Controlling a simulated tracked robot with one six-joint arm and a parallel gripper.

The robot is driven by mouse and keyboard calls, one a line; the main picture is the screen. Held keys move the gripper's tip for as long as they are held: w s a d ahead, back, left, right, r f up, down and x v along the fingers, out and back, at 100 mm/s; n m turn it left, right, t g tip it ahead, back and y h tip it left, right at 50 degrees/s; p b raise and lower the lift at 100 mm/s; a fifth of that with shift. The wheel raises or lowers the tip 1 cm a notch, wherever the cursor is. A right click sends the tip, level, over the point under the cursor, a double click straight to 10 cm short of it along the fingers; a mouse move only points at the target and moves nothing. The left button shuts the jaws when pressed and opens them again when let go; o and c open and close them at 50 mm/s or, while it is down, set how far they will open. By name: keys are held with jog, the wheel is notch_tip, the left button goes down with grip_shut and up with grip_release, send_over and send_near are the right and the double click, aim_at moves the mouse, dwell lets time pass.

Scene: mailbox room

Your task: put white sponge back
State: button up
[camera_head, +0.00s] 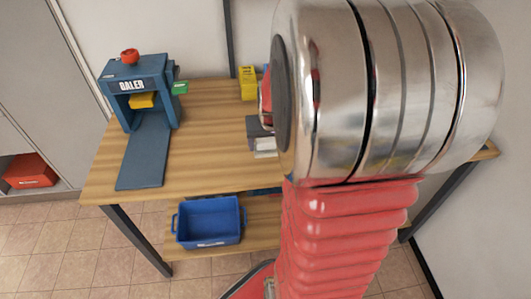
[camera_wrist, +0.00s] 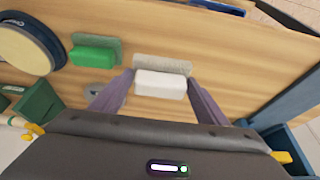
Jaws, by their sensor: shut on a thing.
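The white sponge (camera_wrist: 160,86) is a small white block between the two fingers of my gripper (camera_wrist: 160,79) in the wrist view. The gripper is shut on it. A speckled grey strip (camera_wrist: 162,64) shows right at its far side; I cannot tell whether it is part of the sponge or a separate holder. A green sponge-like block (camera_wrist: 92,55), with a duller green strip behind it, lies to the left on the wooden table. In the head view my arm hides most of the gripper. I cannot tell whether the sponge touches the table.
A round blue-rimmed object (camera_wrist: 28,48) and a dark green box (camera_wrist: 38,104) stand left in the wrist view. In the head view, a blue press (camera_head: 137,88) stands on the wooden table (camera_head: 205,140). A blue bin (camera_head: 209,220) sits on the lower shelf. The table's middle is clear.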

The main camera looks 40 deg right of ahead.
jog(key=shift+f, duration=0.8)
jog(key=shift+f, duration=0.1)
jog(key=shift+f, duration=1.8)
jog(key=o, duration=1)
jog(key=shift+v, duration=6.05)
